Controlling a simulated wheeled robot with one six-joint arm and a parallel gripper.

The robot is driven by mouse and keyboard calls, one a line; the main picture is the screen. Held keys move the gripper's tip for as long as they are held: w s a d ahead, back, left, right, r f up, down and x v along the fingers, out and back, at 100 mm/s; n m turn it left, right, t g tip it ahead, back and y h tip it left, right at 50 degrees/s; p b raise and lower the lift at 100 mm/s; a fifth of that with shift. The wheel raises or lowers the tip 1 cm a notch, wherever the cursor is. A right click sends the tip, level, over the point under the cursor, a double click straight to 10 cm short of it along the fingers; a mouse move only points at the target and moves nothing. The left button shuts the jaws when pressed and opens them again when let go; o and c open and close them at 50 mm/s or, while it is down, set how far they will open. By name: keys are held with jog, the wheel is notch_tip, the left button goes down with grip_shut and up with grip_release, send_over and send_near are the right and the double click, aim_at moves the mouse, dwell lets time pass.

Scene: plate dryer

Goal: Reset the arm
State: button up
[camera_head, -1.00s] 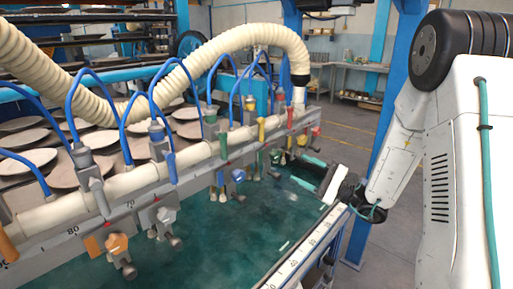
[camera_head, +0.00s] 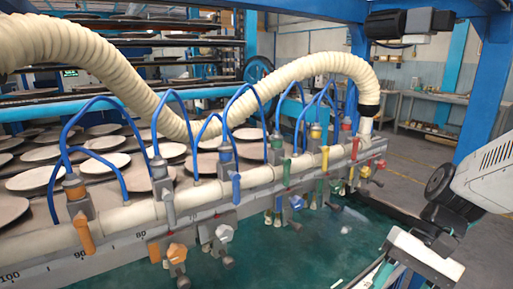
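My white and black arm enters at the right edge of the head view and bends down toward the bottom edge. My gripper (camera_head: 376,274) is low in the picture, right of centre, over the near edge of the green-topped machine. It is partly cut off by the bottom edge, and I cannot make out the gap between its fingers. Nothing can be seen held in it. It is apart from the row of coloured valves (camera_head: 297,202).
A beige pipe (camera_head: 150,212) with valves and blue hoses crosses the machine. A thick ribbed hose (camera_head: 325,65) arches above it. Pale round plates (camera_head: 107,163) lie behind. A blue post (camera_head: 484,95) stands right, with open floor (camera_head: 412,160) beyond.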

jog(key=s+d+r+n+t+h, duration=0.3)
jog(key=s+r+n+t+h, duration=0.1)
jog(key=s+r+t+h, duration=0.1)
jog(key=shift+s+r+n+h, duration=0.35)
jog(key=shift+r+h, duration=0.25)
jog(key=shift+r, duration=0.5)
